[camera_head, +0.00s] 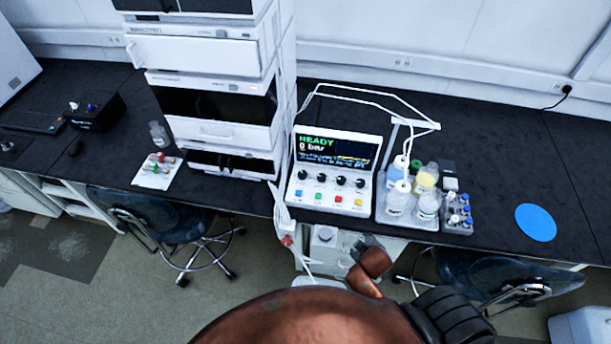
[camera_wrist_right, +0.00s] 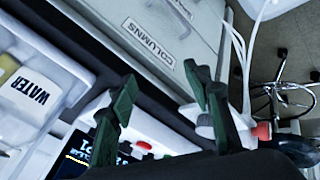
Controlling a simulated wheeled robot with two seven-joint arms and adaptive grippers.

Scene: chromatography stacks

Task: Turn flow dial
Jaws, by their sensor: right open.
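The white control panel (camera_head: 336,160) stands on the dark bench in the head view, its screen (camera_head: 336,151) reading READY and 0 bar. A row of black dials (camera_head: 322,177) sits below the screen, above coloured buttons (camera_head: 318,197). I cannot read which dial is for flow. My right gripper (camera_wrist_right: 160,78) shows in the right wrist view, open and empty. Part of the panel's screen (camera_wrist_right: 92,148) and a red button (camera_wrist_right: 143,145) show behind its fingers. I cannot make out the dials there. My left gripper is not in view.
A tray of bottles (camera_head: 414,217) stands right of the panel, and a tall instrument stack (camera_head: 215,95) stands left.

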